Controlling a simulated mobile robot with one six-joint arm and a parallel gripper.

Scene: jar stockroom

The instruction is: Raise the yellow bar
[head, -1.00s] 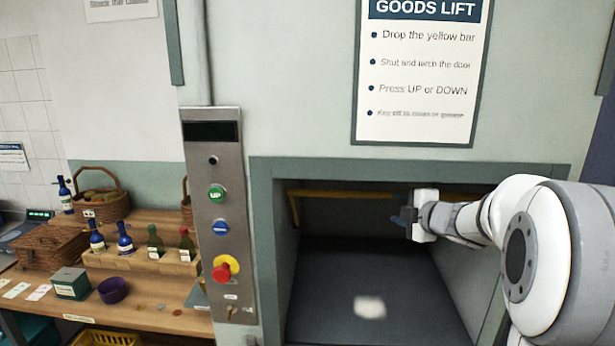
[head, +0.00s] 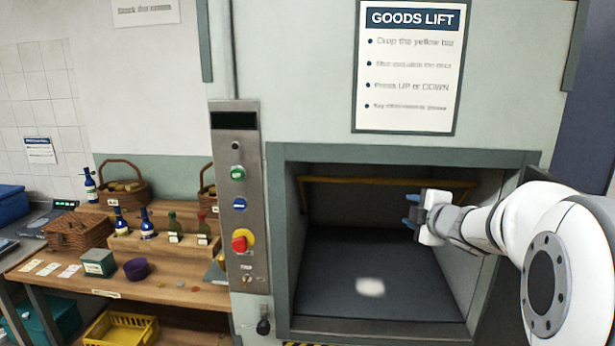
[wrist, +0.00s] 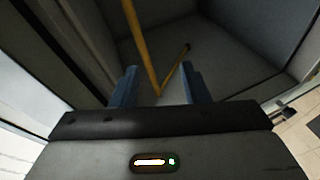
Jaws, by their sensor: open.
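The yellow bar (head: 350,181) runs across the upper part of the goods lift opening, on side arms, inside the lift. My gripper (head: 410,210) is in front of the opening, right of its middle and a little below the bar in the head view. Its blue fingers are apart, with nothing held. In the wrist view the yellow bar (wrist: 140,45) shows in the gap between the fingertips (wrist: 160,78), with a bend near them. I cannot tell whether it lies between the fingers or beyond them. My gripper hides part of the bar in the head view.
The lift's frame (head: 400,154) surrounds the opening, and its floor (head: 330,285) is bare except for a bright patch. A control panel (head: 238,200) stands left of it. A wooden bench (head: 180,288) with bottles and baskets is further left.

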